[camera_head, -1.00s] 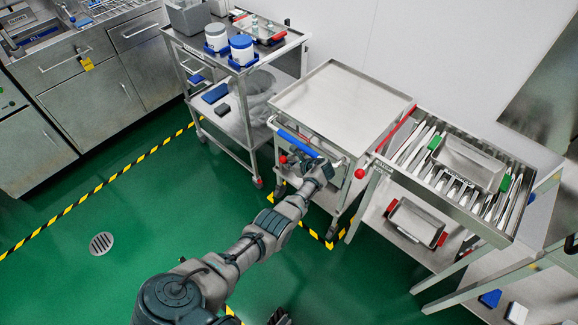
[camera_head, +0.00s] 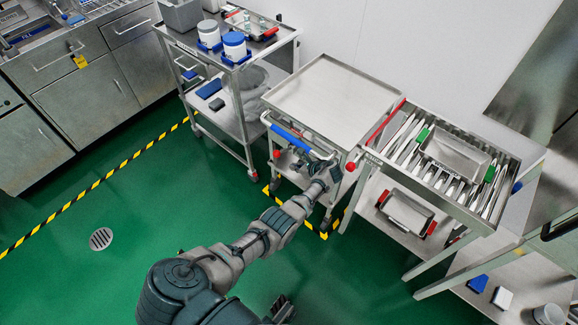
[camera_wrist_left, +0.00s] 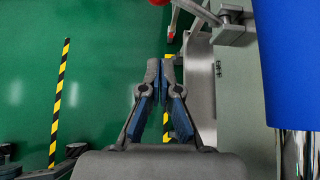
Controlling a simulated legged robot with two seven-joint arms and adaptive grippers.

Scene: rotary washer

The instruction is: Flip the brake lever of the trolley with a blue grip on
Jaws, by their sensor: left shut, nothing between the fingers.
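The steel trolley (camera_head: 318,95) has a blue grip (camera_head: 292,138) on its front handle. Its grip fills the right side of the left wrist view (camera_wrist_left: 288,60). A red ball knob (camera_head: 277,154) shows below the grip's left part. In the left wrist view, a grey lever (camera_wrist_left: 198,10) runs from a bracket towards a red knob (camera_wrist_left: 158,2), cut by the top edge. My left gripper (camera_head: 318,168) is below the grip's right end; its fingertips (camera_wrist_left: 160,66) are together, empty and apart from lever and knob. A dark part at the bottom edge appears to be my right gripper (camera_head: 281,308); its fingers are unclear.
A red-grip trolley with a slatted top (camera_head: 455,205) stands close on the right, with another red knob (camera_head: 350,166) at its corner. A loaded cart (camera_head: 240,125) stands on the left. Green floor (camera_head: 150,200) in front is clear, with yellow-black tape (camera_head: 95,182).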

